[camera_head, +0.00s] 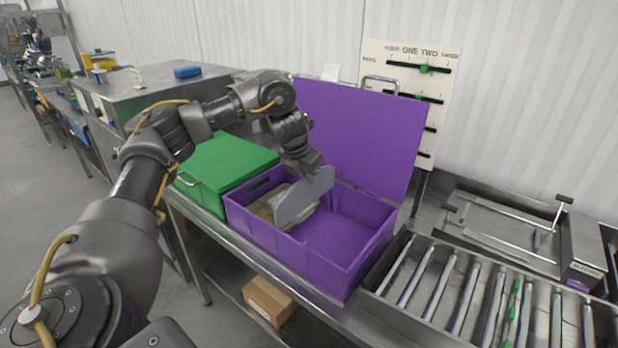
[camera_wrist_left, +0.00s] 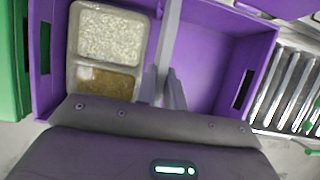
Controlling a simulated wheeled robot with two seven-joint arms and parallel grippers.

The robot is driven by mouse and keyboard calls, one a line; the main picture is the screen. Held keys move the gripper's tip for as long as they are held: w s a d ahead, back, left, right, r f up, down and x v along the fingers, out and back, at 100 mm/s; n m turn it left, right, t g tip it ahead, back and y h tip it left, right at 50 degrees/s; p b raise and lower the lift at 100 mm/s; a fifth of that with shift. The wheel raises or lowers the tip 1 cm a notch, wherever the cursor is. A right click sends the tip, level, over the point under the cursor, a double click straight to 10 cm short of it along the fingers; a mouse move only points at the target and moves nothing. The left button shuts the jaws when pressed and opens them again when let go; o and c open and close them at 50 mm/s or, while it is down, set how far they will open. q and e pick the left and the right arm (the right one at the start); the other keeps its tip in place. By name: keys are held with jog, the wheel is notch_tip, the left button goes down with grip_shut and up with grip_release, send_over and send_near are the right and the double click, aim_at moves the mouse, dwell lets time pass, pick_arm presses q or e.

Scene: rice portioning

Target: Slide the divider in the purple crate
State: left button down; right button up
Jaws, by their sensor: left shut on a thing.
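The purple crate (camera_head: 290,258) stands open on the steel bench, its lid (camera_head: 360,135) raised at the back. My left gripper (camera_head: 308,165) reaches over the crate and is shut on the grey divider (camera_head: 300,198), gripping its upper part. In the left wrist view the divider (camera_wrist_left: 169,40) shows nearly edge-on between the fingers (camera_wrist_left: 164,88), running across the crate (camera_wrist_left: 230,62). A tray (camera_head: 262,203) lies left of the divider; the space to the right is empty. The divider's lower edge is partly hidden. My right gripper is not in view.
A closed green crate (camera_head: 225,165) stands directly left of the purple one. A roller conveyor (camera_head: 470,290) is to the right. A board with sliders (camera_head: 425,85) stands behind. The tray (camera_wrist_left: 105,60) holds white grains and something brown. A cardboard box (camera_head: 268,300) is on the lower shelf.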

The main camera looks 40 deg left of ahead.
aim_at(310, 203)
pick_arm(q)
notch_tip(310, 203, down, 4)
jog(key=b, duration=0.3)
jog(key=shift+f+b, duration=1.55)
jog(key=shift+f, duration=1.15)
jog(key=shift+w+r+p, duration=0.15)
jog(key=shift+w+p, duration=0.05)
jog(key=shift+p, duration=0.1)
jog(key=shift+f, duration=0.25)
jog(key=shift+f+p, duration=0.3)
jog(key=shift+f, duration=0.1)
